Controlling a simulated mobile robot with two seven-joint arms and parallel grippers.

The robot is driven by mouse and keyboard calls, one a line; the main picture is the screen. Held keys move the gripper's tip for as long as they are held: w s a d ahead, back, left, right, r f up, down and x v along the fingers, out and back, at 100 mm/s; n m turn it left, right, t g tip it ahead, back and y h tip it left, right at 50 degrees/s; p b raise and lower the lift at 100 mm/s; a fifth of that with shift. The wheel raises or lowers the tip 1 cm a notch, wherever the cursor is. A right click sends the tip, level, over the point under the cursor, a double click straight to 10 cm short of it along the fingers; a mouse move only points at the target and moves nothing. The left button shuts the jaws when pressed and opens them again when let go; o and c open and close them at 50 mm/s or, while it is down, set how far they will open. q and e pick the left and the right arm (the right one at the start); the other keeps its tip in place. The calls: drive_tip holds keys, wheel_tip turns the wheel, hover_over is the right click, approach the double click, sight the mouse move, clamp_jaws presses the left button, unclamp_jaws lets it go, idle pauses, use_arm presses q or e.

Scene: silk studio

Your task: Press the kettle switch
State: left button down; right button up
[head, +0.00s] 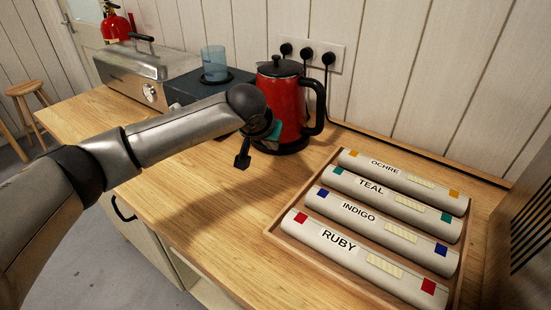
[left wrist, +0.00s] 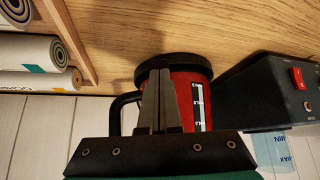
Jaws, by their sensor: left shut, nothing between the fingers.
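The red kettle (head: 284,102) with black lid, handle and base stands upright on the wooden counter near the wall. It also shows, inverted, in the left wrist view (left wrist: 188,85), with a white level scale on its side. My left gripper (head: 242,160) is shut and empty, in front of the kettle and a little left of it in the head view. In the left wrist view its shut fingers (left wrist: 159,105) overlap the kettle; I cannot tell whether they touch it. I cannot make out a switch on the kettle itself. My right gripper is not in view.
A dark box (head: 185,90) left of the kettle carries a blue beaker (head: 214,62); a red rocker switch (left wrist: 297,77) shows on its face. A metal box (head: 135,72) stands further left. A tray (head: 281,241) of labelled rolls lies right. The front counter is clear.

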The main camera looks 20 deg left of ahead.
use_arm(q)
drive_tip(key=shift+w+f+b, duration=0.4)
drive_tip(key=shift+f+b, duration=0.15)
drive_tip(key=shift+b, duration=0.1)
